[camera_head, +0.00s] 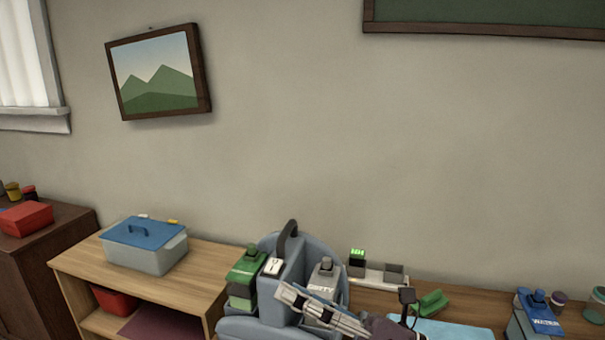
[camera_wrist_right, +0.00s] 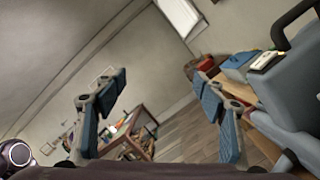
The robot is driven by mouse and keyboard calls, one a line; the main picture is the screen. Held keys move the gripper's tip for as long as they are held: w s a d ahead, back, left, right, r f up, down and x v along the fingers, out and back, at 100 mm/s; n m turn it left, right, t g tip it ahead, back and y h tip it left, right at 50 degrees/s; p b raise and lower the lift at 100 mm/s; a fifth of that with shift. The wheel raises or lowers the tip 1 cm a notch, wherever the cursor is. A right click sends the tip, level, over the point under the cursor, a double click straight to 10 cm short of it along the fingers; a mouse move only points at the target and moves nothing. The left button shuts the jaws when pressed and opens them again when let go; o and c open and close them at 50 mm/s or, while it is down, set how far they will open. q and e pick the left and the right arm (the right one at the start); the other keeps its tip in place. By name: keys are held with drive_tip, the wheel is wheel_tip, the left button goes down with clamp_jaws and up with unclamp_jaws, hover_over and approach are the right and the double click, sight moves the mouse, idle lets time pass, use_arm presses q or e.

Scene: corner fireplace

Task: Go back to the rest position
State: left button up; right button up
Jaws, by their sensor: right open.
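My right gripper (camera_head: 287,291) comes in from the lower right in the head view, in front of a blue-grey carrier. In the right wrist view my right gripper (camera_wrist_right: 160,84) has its two blue-padded fingers spread wide, with nothing between them. The carrier (camera_head: 292,262) has a dark handle on top and also shows close at the right of the wrist view (camera_wrist_right: 300,80). The gripper partly covers the carrier's front; I cannot tell whether they touch. My left gripper is not in view.
A green container (camera_head: 243,275) and a grey one (camera_head: 324,276) sit in the carrier. A grey box with a blue lid (camera_head: 146,245) stands on the wooden shelf at left. A green item (camera_head: 431,303) and a blue-labelled container (camera_head: 536,315) stand at right.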

drive_tip(key=w+d+f+m+t+h, duration=0.1)
drive_tip(key=w+d+m+t+h, duration=0.2)
drive_tip(key=d+m+t+h, duration=0.6)
drive_tip(key=w+d+f+m+t+h, duration=0.1)
drive_tip(key=w+d+m+t+h, duration=0.3)
drive_tip(key=m, duration=0.9)
drive_tip(key=s+d+f+m+g+h, duration=0.4)
drive_tip(key=d+f+m, duration=0.15)
drive_tip(key=f, duration=0.45)
drive_tip(key=s+d+f+m+g+h, duration=0.3)
drive_tip(key=s+d+f+m+g, duration=0.15)
drive_tip(key=f+m, duration=0.35)
drive_tip(key=s+a+f+m+g+y, duration=0.1)
drive_tip(key=s+f+m+g, duration=0.1)
drive_tip(key=s+f+g, duration=0.5)
drive_tip(key=s+a+f+m+g, duration=0.1)
drive_tip(key=s+f+g, duration=0.1)
drive_tip(key=s+f, duration=0.9)
drive_tip(key=s+f+g, duration=0.1)
drive_tip(key=s+f, duration=0.2)
drive_tip(key=f, duration=0.9)
drive_tip(key=s+f+g, duration=0.1)
drive_tip(key=s+f, duration=0.1)
drive_tip(key=f, duration=1.1)
drive_tip(key=s+d+f, duration=0.3)
drive_tip(key=s+f, duration=1.2)
drive_tip(key=s, duration=0.2)
drive_tip(key=shift+f+g, duration=0.3)
drive_tip(key=shift+g, duration=0.15)
